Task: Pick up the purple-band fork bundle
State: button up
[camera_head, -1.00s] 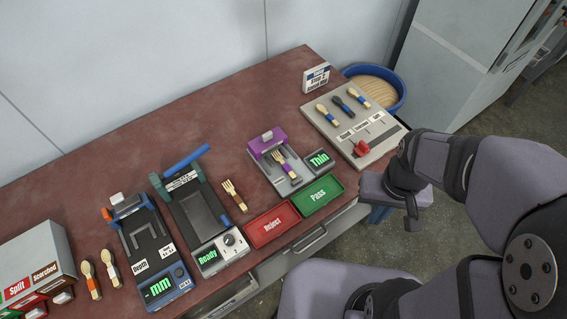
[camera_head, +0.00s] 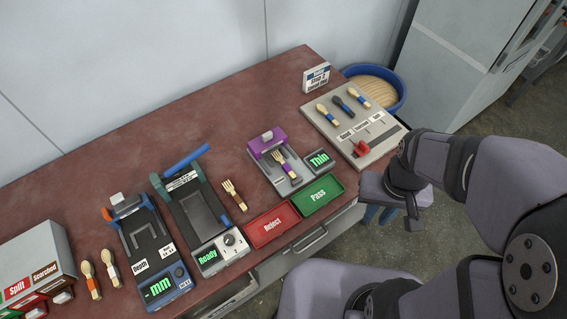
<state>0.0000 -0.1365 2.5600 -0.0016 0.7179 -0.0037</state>
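A fork bundle with a purple band (camera_head: 287,168) lies on the purple-and-grey gauge device (camera_head: 266,173), whose display reads "Thin". Its tines point up and left, toward the purple part of the device. My gripper (camera_head: 412,222) hangs off the table's right front edge, to the right of the green Pass tray and apart from the bundle. Its fingers are small and dark, and I cannot tell whether they are open or shut.
A red Reject tray (camera_head: 272,226) and green Pass tray (camera_head: 318,193) sit along the front edge. Another fork bundle (camera_head: 234,195) lies left of the gauge. A grey board (camera_head: 378,128) with several utensils stands right. Presses (camera_head: 204,219) and a sorting box (camera_head: 38,262) stand left.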

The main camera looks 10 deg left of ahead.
jog(key=shift+o, duration=1.3)
jog(key=n+b, duration=0.7)
jog(key=n, duration=0.2)
send_over(287, 167)
jog(key=f, duration=1.2)
jog(key=shift+w, duration=0.35)
jog(key=shift+f+p, duration=0.35)
jog(key=shift+f, duration=0.75)
jog(key=shift+s+f+p, duration=0.25)
jog(key=shift+f+p, duration=0.45)
jog(key=shift+f, duration=0.35)
jog(key=shift+s+f+p, duration=0.2)
jog(key=shift+f+p, duration=0.45)
jog(key=shift+f, duration=0.9)
